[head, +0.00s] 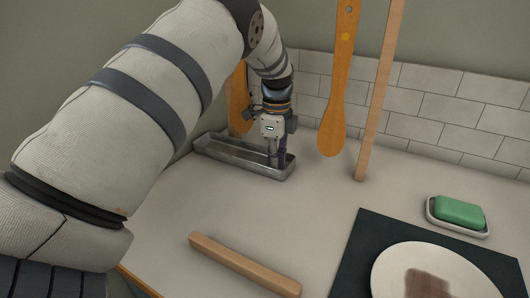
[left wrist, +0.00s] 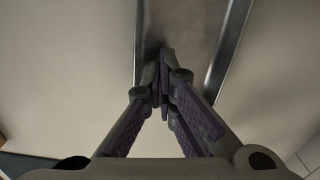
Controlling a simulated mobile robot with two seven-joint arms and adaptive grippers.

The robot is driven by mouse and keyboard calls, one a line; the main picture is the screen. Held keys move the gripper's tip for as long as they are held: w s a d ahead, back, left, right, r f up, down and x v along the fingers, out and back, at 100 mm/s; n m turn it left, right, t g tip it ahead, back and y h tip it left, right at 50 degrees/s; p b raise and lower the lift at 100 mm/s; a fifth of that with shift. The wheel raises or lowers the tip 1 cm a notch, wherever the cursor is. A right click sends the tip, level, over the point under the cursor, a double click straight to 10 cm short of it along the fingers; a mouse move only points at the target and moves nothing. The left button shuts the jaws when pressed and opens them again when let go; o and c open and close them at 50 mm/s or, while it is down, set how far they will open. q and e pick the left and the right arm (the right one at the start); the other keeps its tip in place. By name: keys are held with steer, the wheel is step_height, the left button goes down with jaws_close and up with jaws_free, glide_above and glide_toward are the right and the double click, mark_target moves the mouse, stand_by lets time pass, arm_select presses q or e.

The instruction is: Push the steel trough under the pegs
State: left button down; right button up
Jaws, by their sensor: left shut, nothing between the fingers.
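The steel trough (head: 232,158) is a long, shallow grey tray on the counter near the tiled wall, and its inside looks empty where I can see it. My left gripper (head: 278,163) points down at its right end, with the fingers shut and nothing between them. In the left wrist view the closed fingertips (left wrist: 163,75) show against the trough (left wrist: 190,25), between its two long walls. I cannot tell whether they touch it. No pegs can be made out. My right gripper is not in view.
A wooden spoon (head: 331,135) and a wooden stick (head: 370,130) hang or stand by the wall, and another wooden piece (head: 238,105) is partly behind my arm. A wooden bar (head: 243,266), green soap (head: 460,211) on a dish and a plate (head: 390,265) on a dark mat are nearer.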

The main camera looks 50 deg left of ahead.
mark_target(288, 177)
arm_select(q)
steer(key=shift+w+d, duration=0.15)
steer(key=shift+d, duration=0.1)
steer(key=shift+w+d, duration=0.35)
steer(key=shift+d, duration=0.4)
steer(key=shift+w+d, duration=0.35)
steer(key=shift+d, duration=0.35)
step_height(288, 177, up, 12)
steer(key=c, duration=2.2)
jaws_free()
steer(key=shift+c, duration=0.2)
steer(key=o, duration=0.5)
steer(key=shift+m, duration=0.5)
steer(key=s+a, duration=0.1)
steer(key=a, duration=0.1)
steer(key=s+a, duration=0.3)
steer(key=shift+s+a+f+p, duration=0.2)
steer(key=shift+s+a+p, duration=0.15)
steer(key=shift+a, duration=0.05)
steer(key=shift+c, duration=0.2)
steer(key=shift+d, duration=0.1)
